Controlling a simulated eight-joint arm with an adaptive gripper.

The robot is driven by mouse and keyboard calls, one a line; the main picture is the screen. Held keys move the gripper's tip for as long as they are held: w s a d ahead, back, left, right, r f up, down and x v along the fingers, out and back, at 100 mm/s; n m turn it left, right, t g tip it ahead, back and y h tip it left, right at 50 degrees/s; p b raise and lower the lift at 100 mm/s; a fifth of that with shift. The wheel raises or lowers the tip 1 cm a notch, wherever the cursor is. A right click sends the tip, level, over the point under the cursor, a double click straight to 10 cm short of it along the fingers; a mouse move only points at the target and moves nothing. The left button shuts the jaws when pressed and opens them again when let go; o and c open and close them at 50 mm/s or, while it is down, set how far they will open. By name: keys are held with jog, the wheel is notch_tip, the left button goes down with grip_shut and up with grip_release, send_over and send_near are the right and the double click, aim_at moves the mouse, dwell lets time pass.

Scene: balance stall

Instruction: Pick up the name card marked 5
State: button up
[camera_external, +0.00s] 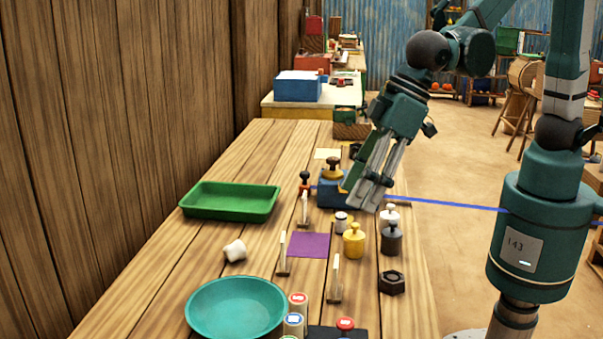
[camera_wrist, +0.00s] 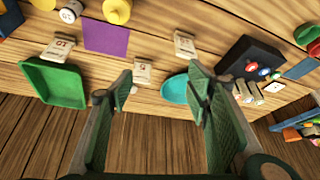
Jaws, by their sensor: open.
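Three small pale name cards stand on the wooden table. One card (camera_external: 304,208) is by the green tray, one (camera_external: 283,257) is left of the purple mat, and one (camera_external: 335,282) is in front of the mat. The wrist view shows the card near the tray (camera_wrist: 60,49), the middle card (camera_wrist: 143,72) and the third card (camera_wrist: 184,45). Their marks are too small to read surely, so I cannot tell which is 5. My gripper (camera_external: 366,192) is open and empty, above the table's right side. In the wrist view its fingers (camera_wrist: 161,88) frame the middle card from a distance.
A green tray (camera_external: 228,215), purple mat (camera_external: 308,245) and teal plate (camera_external: 236,310) lie on the table. A yellow weight (camera_external: 354,244), dark weights (camera_external: 391,240) and a blue-based object (camera_external: 330,196) stand near my gripper. A white lump (camera_external: 235,250) lies left of the cards.

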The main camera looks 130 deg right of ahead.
jog(key=m+g+p, duration=0.1)
jog(key=m+p, duration=0.1)
jog(key=p, duration=0.2)
send_near(283, 250)
notch_tip(283, 250, down, 3)
jog(key=s+d, duration=0.1)
jog(key=shift+w+d+f+m+h, duration=0.1)
jog(key=shift+d+f+m+h, duration=0.2)
jog(key=shift+d+f+h, duration=0.25)
jog(key=shift+x, duration=1.2)
jog(key=shift+b+x, duration=0.45)
jog(key=shift+x, duration=2.15)
